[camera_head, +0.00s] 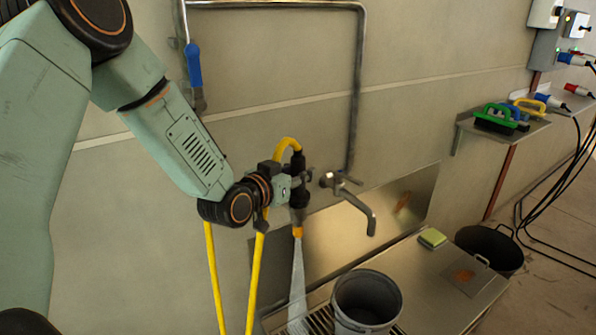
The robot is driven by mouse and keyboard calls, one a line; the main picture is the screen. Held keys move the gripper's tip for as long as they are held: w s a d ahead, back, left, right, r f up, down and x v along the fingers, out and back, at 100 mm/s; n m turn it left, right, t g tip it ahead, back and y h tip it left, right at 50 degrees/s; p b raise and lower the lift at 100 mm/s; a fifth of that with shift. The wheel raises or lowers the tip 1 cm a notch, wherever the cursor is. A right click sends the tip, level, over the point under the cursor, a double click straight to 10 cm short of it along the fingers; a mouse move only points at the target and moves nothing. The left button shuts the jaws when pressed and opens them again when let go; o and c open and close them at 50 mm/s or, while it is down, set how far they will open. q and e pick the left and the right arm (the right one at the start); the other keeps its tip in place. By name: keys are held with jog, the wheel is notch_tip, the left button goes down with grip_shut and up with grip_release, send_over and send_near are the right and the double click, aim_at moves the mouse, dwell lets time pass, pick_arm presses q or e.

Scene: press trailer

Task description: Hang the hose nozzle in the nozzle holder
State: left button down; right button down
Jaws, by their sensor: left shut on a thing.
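The hose nozzle (297,216) is black with an orange tip and hangs upright, tip down, in front of the wall. My left gripper (296,187) is shut around its body, left of the tap. The yellow hose (289,143) bends over from the nozzle's top, and yellow hose lengths run down below my arm. A pale water stream (297,280) comes from the tip and falls to the grate beside the bucket. I cannot make out the nozzle holder for certain. My right gripper is not in view.
A metal tap (357,204) juts from the wall close right of the nozzle. A grey bucket (367,298) stands below on the sink top (440,299), with a sponge (432,238) behind. A blue-handled valve (194,66) is upper left. A shelf (503,134) holds brushes at right.

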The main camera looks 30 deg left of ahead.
pick_arm(q)
jog(key=shift+f+b, duration=0.3)
jog(key=shift+f, duration=0.1)
jog(key=c, duration=1)
grip_release()
jog(key=shift+c, duration=0.2)
jog(key=shift+o, duration=0.6)
jog(key=shift+f, duration=0.1)
jog(key=shift+s, duration=0.1)
jog(key=v, duration=0.7)
jog(key=shift+s, duration=0.15)
